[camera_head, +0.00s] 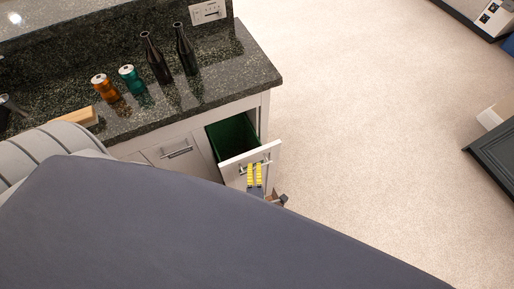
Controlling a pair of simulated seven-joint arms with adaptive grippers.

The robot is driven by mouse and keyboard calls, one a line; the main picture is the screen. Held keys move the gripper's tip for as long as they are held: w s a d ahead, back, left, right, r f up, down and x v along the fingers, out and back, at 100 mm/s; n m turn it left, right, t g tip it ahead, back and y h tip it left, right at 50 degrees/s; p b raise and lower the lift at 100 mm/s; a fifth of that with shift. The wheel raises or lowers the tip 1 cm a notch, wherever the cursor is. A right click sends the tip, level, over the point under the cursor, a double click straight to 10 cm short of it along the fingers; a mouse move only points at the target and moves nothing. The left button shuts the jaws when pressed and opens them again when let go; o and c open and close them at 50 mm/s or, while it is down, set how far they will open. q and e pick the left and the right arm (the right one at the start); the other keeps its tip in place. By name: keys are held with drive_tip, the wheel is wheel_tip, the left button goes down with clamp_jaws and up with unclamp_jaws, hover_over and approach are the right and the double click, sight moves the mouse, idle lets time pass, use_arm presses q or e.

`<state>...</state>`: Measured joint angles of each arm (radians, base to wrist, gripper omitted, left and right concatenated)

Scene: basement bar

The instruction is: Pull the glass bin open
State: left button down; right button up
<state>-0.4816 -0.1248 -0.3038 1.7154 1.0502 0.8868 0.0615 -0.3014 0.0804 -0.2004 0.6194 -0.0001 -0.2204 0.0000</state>
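The glass bin (232,137) is a pull-out with a dark green inside and a white front panel (230,171). It stands partly out of the white cabinet under the counter, and its opening shows from above. A metal bar handle (242,172) is on the front. My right gripper is not in view.
A dark granite counter (228,82) holds two dark bottles (156,60) (187,50), an orange can (105,88) and a teal can (131,79). A closed drawer (160,153) is left of the bin. Pale open floor (370,110) lies to the right.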

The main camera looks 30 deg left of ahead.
use_arm(q)
drive_tip(key=shift+d, duration=0.15)
drive_tip(key=c, duration=1.5)
unclamp_jaws()
drive_tip(key=shift+w, duration=0.1)
